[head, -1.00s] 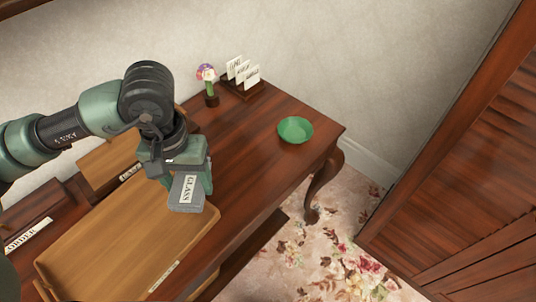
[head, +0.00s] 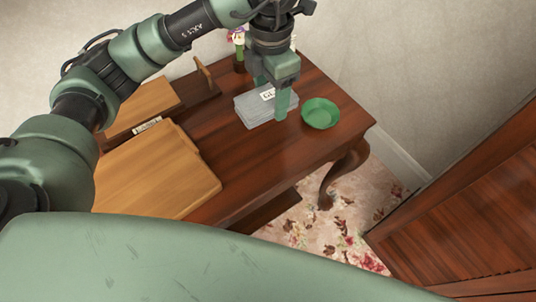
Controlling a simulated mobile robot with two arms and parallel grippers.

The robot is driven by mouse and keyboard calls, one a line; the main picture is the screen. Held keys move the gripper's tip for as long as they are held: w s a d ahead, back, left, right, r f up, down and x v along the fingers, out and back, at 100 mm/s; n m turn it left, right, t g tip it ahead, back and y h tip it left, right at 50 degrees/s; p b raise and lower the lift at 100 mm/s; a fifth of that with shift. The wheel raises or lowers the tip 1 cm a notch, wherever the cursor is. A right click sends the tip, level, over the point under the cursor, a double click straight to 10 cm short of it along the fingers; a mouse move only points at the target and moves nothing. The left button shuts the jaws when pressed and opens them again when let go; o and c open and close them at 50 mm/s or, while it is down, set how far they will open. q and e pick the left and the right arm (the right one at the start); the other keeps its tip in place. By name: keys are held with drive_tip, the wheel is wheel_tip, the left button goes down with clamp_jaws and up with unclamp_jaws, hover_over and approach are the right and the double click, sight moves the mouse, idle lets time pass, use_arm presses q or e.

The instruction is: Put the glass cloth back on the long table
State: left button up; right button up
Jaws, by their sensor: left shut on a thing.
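The glass cloth (head: 253,110) is a grey folded cloth with a white label, partly hidden behind a finger. My left gripper (head: 272,97) points down over the long table and is shut on the cloth. The cloth is flat and level, at or just above the tabletop; I cannot tell whether it touches. The long table (head: 232,162) is dark red-brown wood with a curved leg at its right end. My right gripper is not in view.
A green bowl (head: 321,113) stands on the table close to the right of the cloth. A flower figure (head: 238,45) stands at the back, partly behind my arm. Wooden boxes (head: 155,178) fill the left part. A slatted wooden door (head: 465,235) is at right.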

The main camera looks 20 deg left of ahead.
use_arm(q)
drive_tip(key=shift+d+f+n, duration=0.1)
drive_tip(key=shift+f+n, duration=0.1)
drive_tip(key=shift+n, duration=0.1)
hover_over(270, 154)
wheel_tip(270, 154, down, 15)
drive_tip(key=shift+r+p, duration=0.2)
drive_tip(key=shift+p, duration=0.15)
wheel_tip(270, 154, down, 5)
drive_tip(key=shift+r, duration=0.1)
drive_tip(key=shift+f, duration=0.3)
drive_tip(key=o, duration=1.3)
drive_tip(key=shift+r, duration=0.1)
drive_tip(key=shift+r, duration=0.15)
